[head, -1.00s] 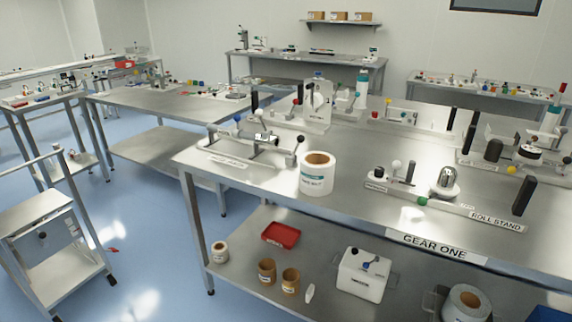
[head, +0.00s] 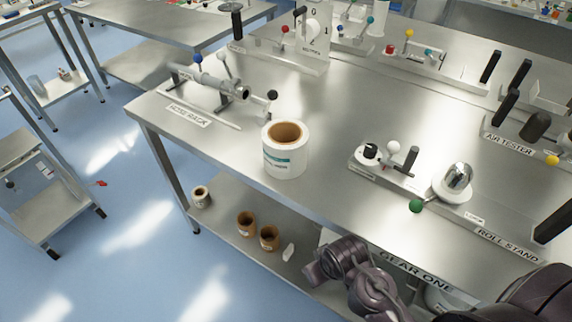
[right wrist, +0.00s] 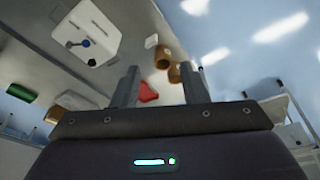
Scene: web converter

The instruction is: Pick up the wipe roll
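A white roll with a brown core and a printed label, apparently the wipe roll (head: 285,158), stands upright on the steel table (head: 310,105) near its front edge. The label is too small to read surely. My right gripper (right wrist: 160,88) shows in the right wrist view with its two fingers apart and nothing between them. It faces the lower shelf, away from the roll on the tabletop. In the head view, dark links of my arm show at the bottom right, below the table edge. My left gripper is not seen.
The lower shelf holds a small white roll (head: 201,197), brown cores (head: 247,224) and a white box (right wrist: 90,30).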

